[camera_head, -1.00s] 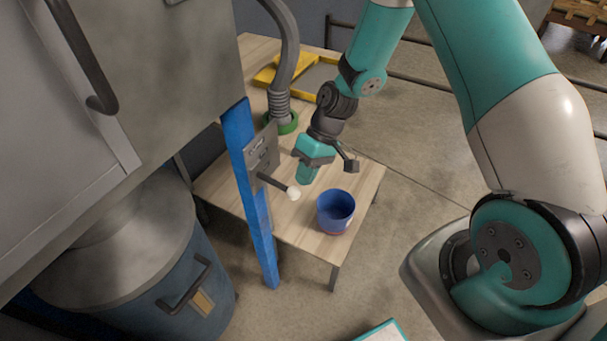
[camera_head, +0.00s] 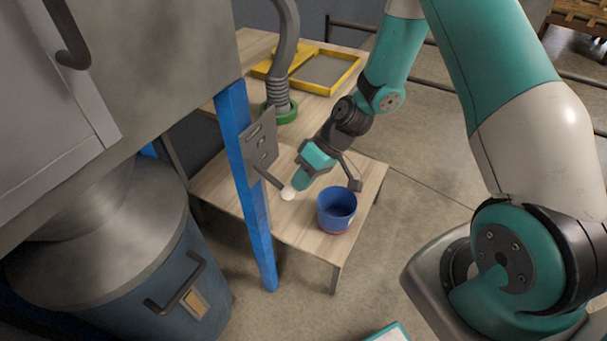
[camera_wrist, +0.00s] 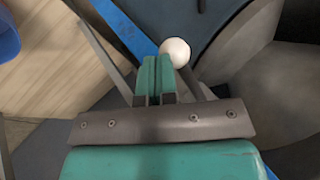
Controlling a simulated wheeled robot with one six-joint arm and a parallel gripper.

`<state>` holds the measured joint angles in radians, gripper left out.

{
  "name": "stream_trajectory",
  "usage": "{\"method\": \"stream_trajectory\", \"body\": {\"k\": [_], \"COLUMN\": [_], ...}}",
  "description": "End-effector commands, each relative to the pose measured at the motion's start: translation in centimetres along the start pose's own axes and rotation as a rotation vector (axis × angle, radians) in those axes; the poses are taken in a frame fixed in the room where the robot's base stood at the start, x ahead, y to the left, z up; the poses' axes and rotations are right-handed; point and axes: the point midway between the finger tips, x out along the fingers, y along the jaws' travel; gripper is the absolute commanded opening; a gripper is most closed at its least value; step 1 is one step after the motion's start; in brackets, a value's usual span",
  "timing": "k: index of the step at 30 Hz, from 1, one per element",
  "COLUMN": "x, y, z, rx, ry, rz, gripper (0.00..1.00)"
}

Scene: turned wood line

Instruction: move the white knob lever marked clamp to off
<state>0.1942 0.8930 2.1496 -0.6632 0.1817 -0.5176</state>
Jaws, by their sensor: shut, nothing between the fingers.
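The white knob (camera_head: 288,194) sits at the end of a dark lever (camera_head: 268,179) that comes out of a grey plate (camera_head: 261,143) on the blue post. The lever slants down and to the right. My gripper (camera_head: 297,186) is shut and empty, with its fingertips right at the knob. In the wrist view the knob (camera_wrist: 175,52) lies just beyond the shut fingertips (camera_wrist: 157,62), slightly to the right. I cannot tell whether they touch. The marking on the plate is too small to read.
A blue post (camera_head: 254,205) carries the plate. A blue pot (camera_head: 336,210) stands on the wooden table (camera_head: 300,235) close to my gripper. A grey hose (camera_head: 281,70) and a yellow frame (camera_head: 335,72) are behind. A blue drum (camera_head: 150,290) stands at left.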

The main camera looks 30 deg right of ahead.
Motion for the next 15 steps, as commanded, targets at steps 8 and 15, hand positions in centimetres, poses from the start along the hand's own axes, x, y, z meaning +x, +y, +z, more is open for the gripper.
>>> {"method": "stream_trajectory", "body": {"k": [8, 15], "x": [0.16, -0.12], "y": [0.07, -0.14], "z": [-0.02, -0.11], "rx": [0.001, 0.001], "ry": [-0.002, -0.003], "rz": [0.001, 0.001], "gripper": [0.00, 0.00]}}
